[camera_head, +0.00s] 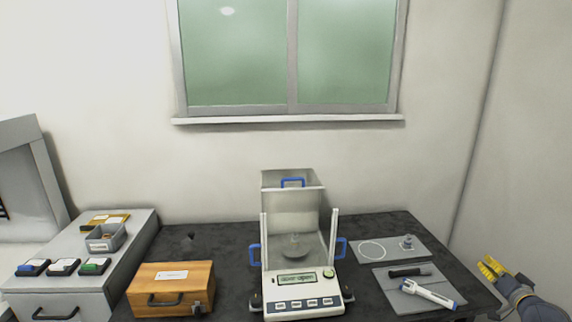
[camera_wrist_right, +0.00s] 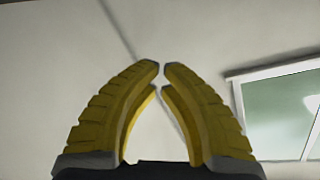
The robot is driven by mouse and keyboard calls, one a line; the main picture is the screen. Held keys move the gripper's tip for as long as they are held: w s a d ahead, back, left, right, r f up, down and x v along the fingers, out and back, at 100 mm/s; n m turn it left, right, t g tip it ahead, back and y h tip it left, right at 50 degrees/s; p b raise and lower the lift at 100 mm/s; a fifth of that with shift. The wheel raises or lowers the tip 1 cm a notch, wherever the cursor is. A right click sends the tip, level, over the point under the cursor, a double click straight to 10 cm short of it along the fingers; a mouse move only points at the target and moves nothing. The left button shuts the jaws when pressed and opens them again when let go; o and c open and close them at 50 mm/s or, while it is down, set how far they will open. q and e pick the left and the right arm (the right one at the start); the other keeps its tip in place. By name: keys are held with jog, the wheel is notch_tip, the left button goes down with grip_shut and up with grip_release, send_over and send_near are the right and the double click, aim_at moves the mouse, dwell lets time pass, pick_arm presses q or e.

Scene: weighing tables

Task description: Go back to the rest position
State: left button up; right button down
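My right gripper (camera_head: 491,267) has yellow fingers and is at the right edge of the head view, beside the table's right side and clear of the things on it. In the right wrist view its two fingertips (camera_wrist_right: 161,68) come almost together with nothing between them. It points at bare wall. My left gripper is not in view. The balance (camera_head: 304,301) stands at the middle of the dark table, and its display reads "door open". A small dish (camera_head: 295,247) is on its pan.
The dark table (camera_head: 215,238) also bears a wooden box (camera_head: 170,287) at left and two grey mats, one with a pipette (camera_head: 432,293) and a black pen-like item (camera_head: 410,271). A ring (camera_head: 371,250) and small weight (camera_head: 407,242) lie behind. A grey cabinet (camera_head: 135,240) stands left.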

jog(key=s+d+f+n+g+h, duration=0.2)
jog(key=s+d+f+h, duration=0.4)
jog(key=s+d, duration=0.4)
jog(key=s+a+f+n+g+y, duration=0.15)
jog(key=s+a+f, duration=0.35)
jog(key=f, duration=0.8)
jog(key=s+a+f+n+g+y, duration=0.1)
jog(key=s+a+f+g, duration=0.15)
jog(key=a+f, duration=0.75)
jog(key=s+a+f+n+g+y, duration=0.1)
jog(key=s+a+f+g+y, duration=0.2)
jog(key=f, duration=1.4)
jog(key=s+a+f+n+g, duration=0.2)
jog(key=s+a+f+n, duration=0.1)
jog(key=s+a+f, duration=1.3)
jog(key=s+a+f+n+g, duration=0.1)
jog(key=s+a+f, duration=0.1)
jog(key=s+a, duration=0.3)
jog(key=s+a+f+n+g+y, duration=0.1)
jog(key=s+a+f, duration=0.2)
jog(key=s, duration=0.9)
jog(key=s+a+f+n+g+y, duration=0.1)
jog(key=s+a+f+g, duration=0.1)
jog(key=s+a, duration=0.4)
jog(key=s, duration=0.3)
jog(key=shift+s+a+f, duration=0.15)
jog(key=shift+s+a, duration=0.15)
